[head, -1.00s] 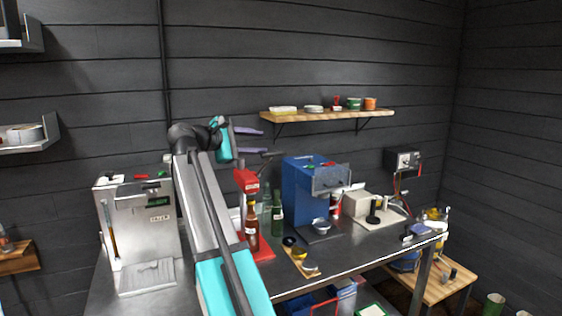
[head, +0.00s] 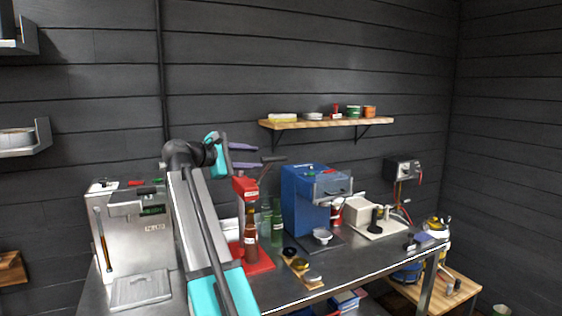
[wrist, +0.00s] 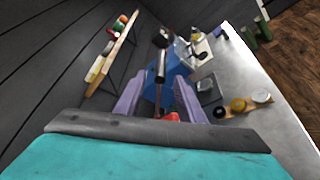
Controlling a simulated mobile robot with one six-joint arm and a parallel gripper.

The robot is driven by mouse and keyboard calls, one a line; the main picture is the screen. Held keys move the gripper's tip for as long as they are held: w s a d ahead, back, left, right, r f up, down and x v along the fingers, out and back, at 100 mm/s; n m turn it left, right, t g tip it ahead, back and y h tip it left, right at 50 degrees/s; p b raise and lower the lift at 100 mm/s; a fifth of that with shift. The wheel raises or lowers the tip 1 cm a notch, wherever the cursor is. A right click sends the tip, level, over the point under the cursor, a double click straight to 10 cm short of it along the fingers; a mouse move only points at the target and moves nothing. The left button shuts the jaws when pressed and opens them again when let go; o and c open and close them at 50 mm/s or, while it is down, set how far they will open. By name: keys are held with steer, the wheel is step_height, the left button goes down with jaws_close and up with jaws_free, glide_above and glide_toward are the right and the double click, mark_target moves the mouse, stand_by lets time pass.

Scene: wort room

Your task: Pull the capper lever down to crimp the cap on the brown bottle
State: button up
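The red capper (head: 245,188) stands on the metal bench, with the brown bottle (head: 251,238) upright on its base below the head. The capper lever (head: 273,159) is raised, its dark grip sticking up and to the right. In the wrist view the lever (wrist: 161,66) runs up from the red capper head between my fingers, as seen from the camera. My gripper (head: 256,155) has its two purple fingers apart, near the lever above the capper. My gripper (wrist: 158,96) is open in the wrist view; contact with the lever cannot be told. The bottle's cap is not clear.
Green bottles (head: 276,222) stand just behind the brown bottle. A blue machine (head: 303,205) stands close on the right and a steel machine (head: 140,225) on the left. A wooden tray with small round items (head: 302,268) lies in front. A wall shelf (head: 325,121) hangs above.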

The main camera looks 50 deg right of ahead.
mark_target(281, 159)
steer(key=p+x, duration=0.3)
steer(key=x, duration=1)
steer(key=shift+d+f, duration=0.1)
steer(key=shift+d, duration=0.15)
